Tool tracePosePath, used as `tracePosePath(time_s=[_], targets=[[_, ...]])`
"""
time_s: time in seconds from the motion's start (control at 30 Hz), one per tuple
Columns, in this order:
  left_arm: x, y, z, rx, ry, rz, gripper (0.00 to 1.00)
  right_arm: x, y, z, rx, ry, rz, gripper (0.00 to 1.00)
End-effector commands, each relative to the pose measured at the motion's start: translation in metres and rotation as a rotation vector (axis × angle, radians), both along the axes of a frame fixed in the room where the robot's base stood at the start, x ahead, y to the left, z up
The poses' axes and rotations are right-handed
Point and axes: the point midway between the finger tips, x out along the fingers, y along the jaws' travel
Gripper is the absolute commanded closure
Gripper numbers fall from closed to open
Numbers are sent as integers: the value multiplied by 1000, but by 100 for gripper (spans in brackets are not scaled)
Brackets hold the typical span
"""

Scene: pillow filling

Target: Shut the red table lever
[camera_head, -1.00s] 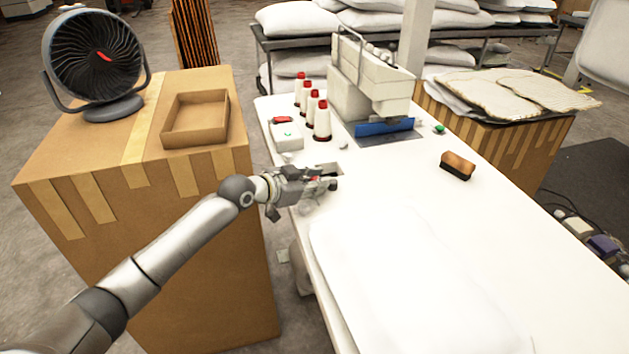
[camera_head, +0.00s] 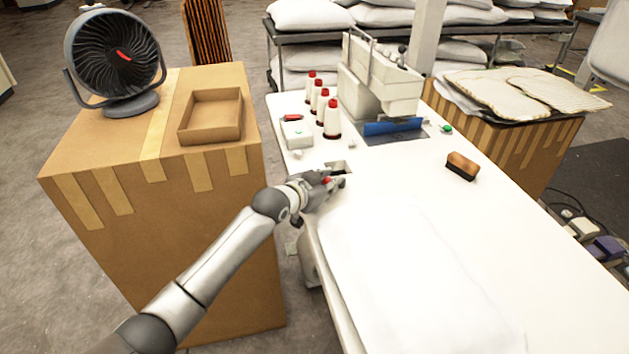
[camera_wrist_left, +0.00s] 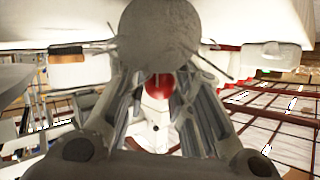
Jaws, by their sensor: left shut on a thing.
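The red lever knob (camera_head: 326,181) shows at the left edge of the white table (camera_head: 450,250), beside a small dark slot in its top. My left gripper (camera_head: 338,181) is at the knob, its fingers shut around it. In the left wrist view the round red knob (camera_wrist_left: 160,86) sits between the two fingers (camera_wrist_left: 160,100). A grey rounded part in front hides some of the knob there. The lever's shaft is mostly hidden, so its angle cannot be told. My right gripper is not in view.
A white pillow (camera_head: 410,280) lies on the near tabletop. A large carton (camera_head: 150,200) with a fan (camera_head: 115,60) is at left.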

Motion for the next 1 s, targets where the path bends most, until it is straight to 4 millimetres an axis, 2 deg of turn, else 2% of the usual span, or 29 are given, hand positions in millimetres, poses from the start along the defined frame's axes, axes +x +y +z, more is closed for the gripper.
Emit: tracePosePath(time_s=[0.03, 0.23, 0.27, 0.43, 0.77, 1.0], targets=[[3, 6, 1, 12, -7, 9, 100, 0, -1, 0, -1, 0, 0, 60], [4, 7, 2, 14, -9, 9, 100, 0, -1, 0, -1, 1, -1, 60], [4, 7, 2, 14, -9, 9, 76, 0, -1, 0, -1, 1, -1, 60], [3, 5, 2, 9, -7, 6, 56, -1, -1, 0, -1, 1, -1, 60], [1, 3, 1, 5, -4, 3, 56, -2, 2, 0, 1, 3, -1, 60], [-13, 11, 7, 4, -4, 3, 56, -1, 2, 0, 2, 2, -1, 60]])
